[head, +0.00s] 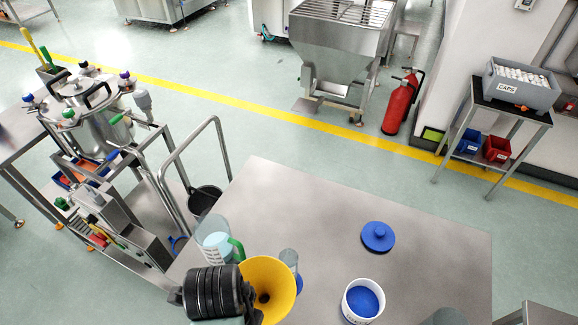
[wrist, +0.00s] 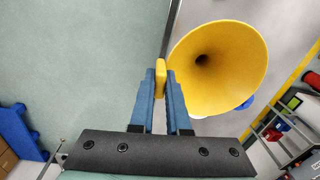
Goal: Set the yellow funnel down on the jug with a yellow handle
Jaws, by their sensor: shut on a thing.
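The yellow funnel (head: 278,283) is held in the air above the near left part of the steel table, with its wide mouth facing the head camera. In the wrist view, my gripper (wrist: 161,80) is shut on the tab at the rim of the funnel (wrist: 225,75). A clear jug with a green handle (head: 216,236) stands on the table just behind my wrist. I cannot make out a yellow-handled jug in either view. The funnel and my wrist hide part of the table.
A clear vessel with a blue part (head: 289,259) stands close behind the funnel. A white tub with blue contents (head: 363,302) and a blue lid (head: 378,237) are to the right. A greyish round object (head: 447,316) is cut off at the bottom. The table's middle (head: 320,215) is clear.

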